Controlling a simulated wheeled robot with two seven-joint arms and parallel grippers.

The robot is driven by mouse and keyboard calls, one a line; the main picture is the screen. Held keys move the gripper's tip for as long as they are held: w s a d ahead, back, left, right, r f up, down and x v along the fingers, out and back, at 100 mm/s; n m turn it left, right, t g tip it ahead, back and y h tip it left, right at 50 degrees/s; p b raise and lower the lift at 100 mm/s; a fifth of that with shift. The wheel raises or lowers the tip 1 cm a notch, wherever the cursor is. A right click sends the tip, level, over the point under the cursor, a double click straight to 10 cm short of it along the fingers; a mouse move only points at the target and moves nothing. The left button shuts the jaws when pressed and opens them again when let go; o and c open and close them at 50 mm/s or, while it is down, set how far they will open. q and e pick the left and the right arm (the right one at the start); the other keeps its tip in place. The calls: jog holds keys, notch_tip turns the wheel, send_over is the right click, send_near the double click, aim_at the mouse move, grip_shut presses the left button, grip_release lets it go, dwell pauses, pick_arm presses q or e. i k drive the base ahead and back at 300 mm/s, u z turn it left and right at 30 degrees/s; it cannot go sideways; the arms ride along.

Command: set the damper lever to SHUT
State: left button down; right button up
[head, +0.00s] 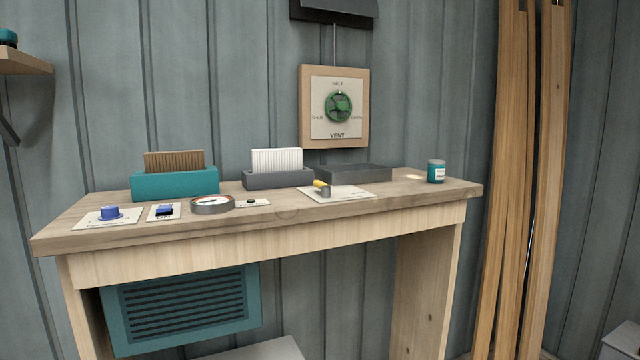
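A small lever with a yellow handle (320,184) and a grey base stands on a pale plate (350,193) on the wooden bench. The lettering on this plate is too small to read, so I cannot tell which setting the lever is at. On the wall, a green handwheel (338,106) sits on a square panel marked VENT, with SHUT at left, HALF at top and OPEN at right. Neither of my grippers is in view.
On the bench (400,205) are a blue button (110,212), a blue switch (165,210), a round gauge (212,204), a teal card holder (175,185), a grey card holder (278,179), a dark tray (353,173) and a teal jar (436,171). Tall planks (515,180) lean at right.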

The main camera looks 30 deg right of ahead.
aim_at(325, 189)
jog(key=k, duration=0.6)
jog(key=z, duration=0.6)
jog(key=i, duration=1.6)
jog(key=z, duration=0.05)
